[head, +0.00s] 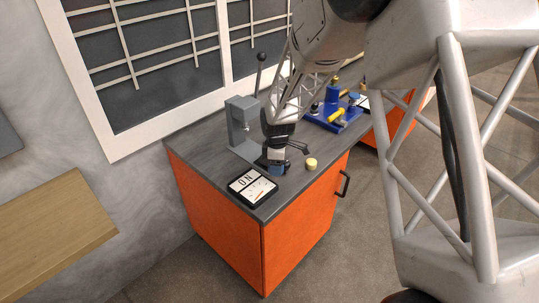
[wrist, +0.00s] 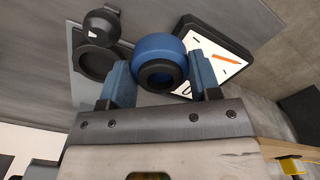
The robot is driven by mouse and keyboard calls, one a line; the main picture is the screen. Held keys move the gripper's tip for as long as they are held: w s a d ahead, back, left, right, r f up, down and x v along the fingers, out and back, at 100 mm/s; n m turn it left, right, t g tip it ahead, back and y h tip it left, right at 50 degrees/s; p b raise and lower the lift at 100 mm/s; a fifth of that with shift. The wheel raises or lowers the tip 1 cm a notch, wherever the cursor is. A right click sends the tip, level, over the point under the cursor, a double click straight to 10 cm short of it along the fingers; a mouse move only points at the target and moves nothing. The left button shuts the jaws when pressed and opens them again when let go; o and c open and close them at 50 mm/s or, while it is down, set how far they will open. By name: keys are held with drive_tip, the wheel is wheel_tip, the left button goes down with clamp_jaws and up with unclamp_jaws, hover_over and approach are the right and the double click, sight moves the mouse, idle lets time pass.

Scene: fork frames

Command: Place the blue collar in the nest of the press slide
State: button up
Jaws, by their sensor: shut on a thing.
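My gripper (head: 277,167) is low over the bench, in front of the grey press (head: 240,115). In the wrist view its two blue fingers (wrist: 162,82) are shut on the blue collar (wrist: 158,57), one on each side. The collar's dark bore faces the camera. A sliver of blue at the fingertips shows in the head view, where collar and fingers are hard to tell apart. In the wrist view a dark round cup, apparently the nest (wrist: 98,63), lies left of the collar on a grey plate. The collar is beside it, not in it; its height is unclear.
A black-framed white dial panel (head: 252,188) lies at the bench's near corner, close to the gripper. A blue fixture with yellow parts (head: 337,113) is farther back. The press lever (head: 260,66) rises beside the wall.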

drive_tip(key=w, duration=0.3)
drive_tip(key=w+a, duration=0.1)
drive_tip(key=w, duration=0.3)
drive_tip(key=w+a+f, duration=0.1)
drive_tip(key=w, duration=0.3)
drive_tip(key=shift+s, duration=0.1)
drive_tip(key=shift+f, duration=1.75)
drive_tip(key=shift+f, duration=0.1)
drive_tip(key=o, duration=1.1)
wheel_tip(320, 180, up, 12)
